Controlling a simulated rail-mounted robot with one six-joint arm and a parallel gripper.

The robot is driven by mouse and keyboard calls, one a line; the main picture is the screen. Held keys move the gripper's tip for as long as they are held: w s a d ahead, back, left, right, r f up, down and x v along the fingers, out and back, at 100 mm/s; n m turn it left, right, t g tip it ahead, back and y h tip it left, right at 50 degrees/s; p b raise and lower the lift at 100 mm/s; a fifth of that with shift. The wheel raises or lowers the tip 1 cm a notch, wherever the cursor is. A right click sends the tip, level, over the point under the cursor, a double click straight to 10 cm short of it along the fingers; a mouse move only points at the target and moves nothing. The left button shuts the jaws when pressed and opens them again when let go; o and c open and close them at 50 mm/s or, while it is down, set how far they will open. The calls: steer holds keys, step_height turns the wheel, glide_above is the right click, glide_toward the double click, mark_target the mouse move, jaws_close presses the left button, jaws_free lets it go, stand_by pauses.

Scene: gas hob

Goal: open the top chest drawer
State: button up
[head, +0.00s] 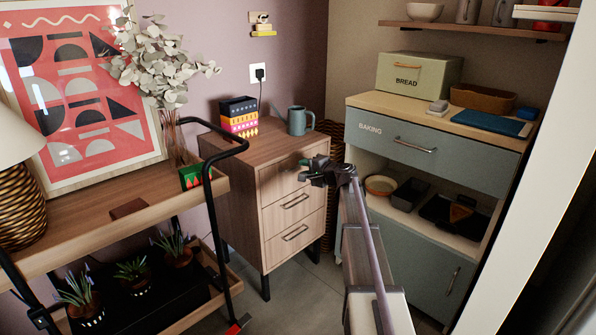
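The wooden chest (230,195) stands against the wall on dark legs, with three drawers stacked in its front. The top drawer (273,185) looks flush with the chest front. Its handle is hidden or hard to make out behind my gripper. My gripper (302,170) is at the right part of the top drawer front, at about handle height. The fingers are small and dark, so I cannot tell whether they are open or shut, or whether they touch the handle. The middle drawer (280,212) and bottom drawer (283,248) are shut, with dark bar handles.
A teal mug (297,120) and a colourful box (240,119) stand on the chest. A wooden cart (100,235) with a black rail is at the left. A grey-blue baking cabinet (415,152) stands at the right. Some floor (285,300) is free before the chest.

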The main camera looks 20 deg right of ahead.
mark_target(297, 167)
steer(key=x, duration=0.4)
steer(key=shift+w, duration=0.2)
jaws_close()
